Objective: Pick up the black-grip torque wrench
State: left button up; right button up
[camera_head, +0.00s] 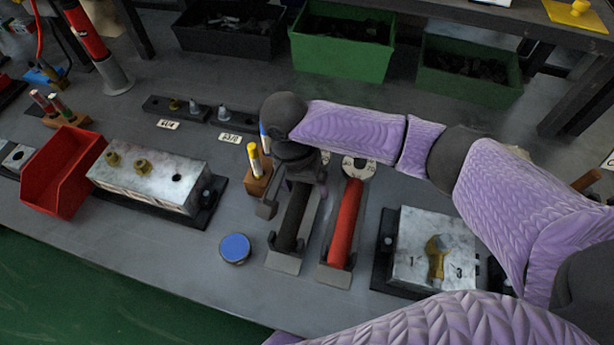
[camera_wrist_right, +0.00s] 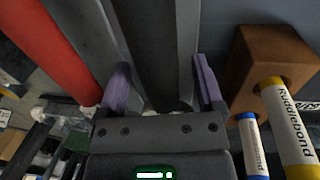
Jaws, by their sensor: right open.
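The black-grip torque wrench (camera_head: 290,228) lies in a grey cradle (camera_head: 283,264) near the middle of the bench in the head view. My right gripper (camera_head: 292,198) is over its far part, which the gripper and wrist hide. In the right wrist view, my open right gripper (camera_wrist_right: 163,68) has one finger on each side of the black grip (camera_wrist_right: 148,45). I cannot tell whether either finger touches it. My left gripper is not in view.
A red-grip wrench (camera_head: 346,222) lies close to the right in its own cradle. A brown block (camera_head: 259,180) with marker-like tubes stands close to the left. A blue-topped round piece (camera_head: 235,248) lies at front left. A valve block (camera_head: 433,250) stands to the right.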

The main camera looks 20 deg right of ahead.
grip_shut()
dwell(0.3)
jog(key=shift+w+r, duration=0.1)
